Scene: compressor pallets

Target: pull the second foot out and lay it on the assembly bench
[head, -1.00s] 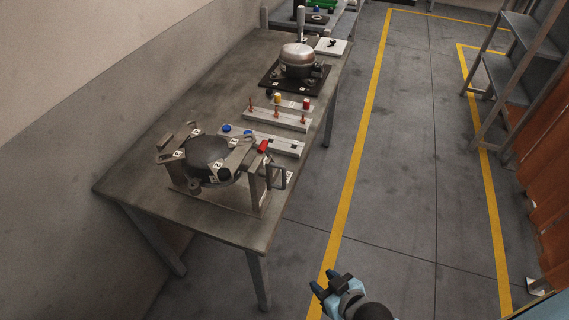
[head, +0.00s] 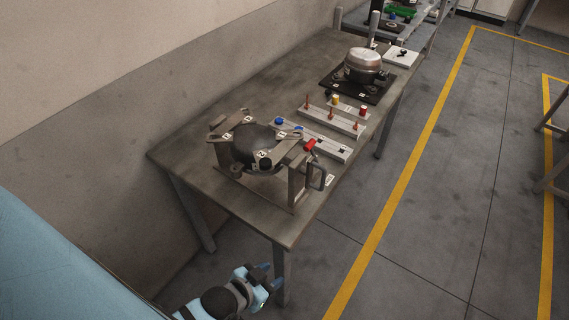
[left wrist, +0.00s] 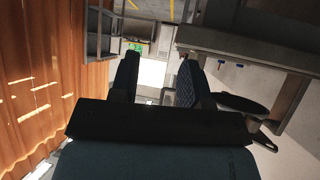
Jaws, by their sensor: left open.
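The assembly bench (head: 237,216) is a grey metal table running away along the wall. On its near end stands a metal fixture (head: 297,182) with numbered clamp arms around a dark round compressor part (head: 250,139), and a red handle (head: 310,145) at its right. I cannot tell which piece is the second foot. My left gripper (head: 268,277) is in front of the bench's near end, beside a bench leg and apart from the fixture. In the left wrist view it (left wrist: 159,58) is open with nothing between its fingers. My right gripper is not in view.
Behind the fixture lie a pale block with blue caps (head: 328,148) and a rack of red pins (head: 337,120). A silver-domed compressor (head: 363,65) sits on a black plate farther back. The bare floor (head: 400,230) right of the bench is clear.

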